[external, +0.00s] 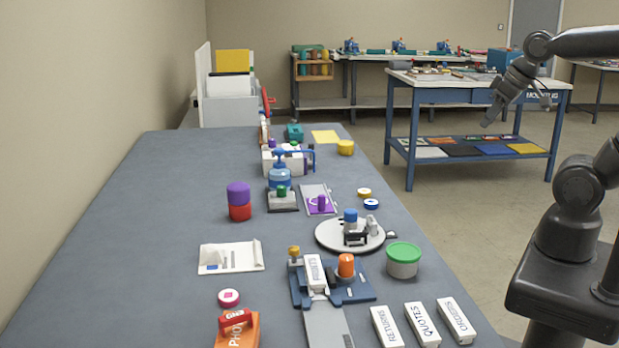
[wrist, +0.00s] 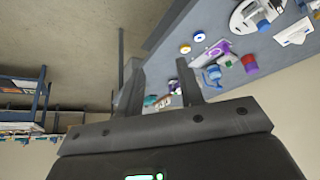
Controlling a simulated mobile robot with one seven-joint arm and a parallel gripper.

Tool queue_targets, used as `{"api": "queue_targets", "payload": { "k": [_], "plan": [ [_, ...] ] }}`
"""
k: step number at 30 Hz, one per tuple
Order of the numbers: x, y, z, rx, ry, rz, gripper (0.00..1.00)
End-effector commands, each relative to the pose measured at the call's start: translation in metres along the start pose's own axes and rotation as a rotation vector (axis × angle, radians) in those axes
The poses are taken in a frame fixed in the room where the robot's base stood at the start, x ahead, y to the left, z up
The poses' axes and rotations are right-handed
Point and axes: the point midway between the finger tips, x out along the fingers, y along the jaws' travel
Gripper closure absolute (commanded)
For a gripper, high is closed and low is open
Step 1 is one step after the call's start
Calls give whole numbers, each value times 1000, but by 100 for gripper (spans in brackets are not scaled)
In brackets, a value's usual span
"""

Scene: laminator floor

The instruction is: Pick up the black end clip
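A small black piece (external: 356,239), which looks like the black end clip, sits on the round white turntable (external: 327,240) on the long grey table. It stands in front of a blue-capped item (external: 350,216) and beside a small grey piece (external: 371,228). My gripper (external: 518,112) is raised over the aisle at the right, well away from the turntable, with its fingers apart. In the wrist view my gripper (wrist: 160,90) shows two spread fingers with nothing held between them. The turntable (wrist: 243,17) is cut off at the top there, and I cannot make out the clip.
A green-lidded tub (external: 404,262) stands right of the turntable, and a blue fixture (external: 362,290) with an orange knob is in front. Labelled white blocks (external: 422,324) line the near edge. A blue workbench (external: 475,87) stands behind my gripper. The table's left side is mostly clear.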

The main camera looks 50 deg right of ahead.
Motion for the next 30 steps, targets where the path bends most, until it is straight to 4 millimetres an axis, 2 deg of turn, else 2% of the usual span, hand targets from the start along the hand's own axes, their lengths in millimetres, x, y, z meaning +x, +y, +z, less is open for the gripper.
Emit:
{"api": "queue_targets", "payload": {
  "k": [3,11,16,23,30],
  "plan": [
    [0,0,0,0,0,0,75],
    [0,-1,-2,-6,-3,-2,75],
    [7,-16,-23,-66,-35,-21,75],
    [33,-64,-69,-220,-112,-67,75],
    [71,-132,-105,-387,-189,-120,75]
  ]
}}
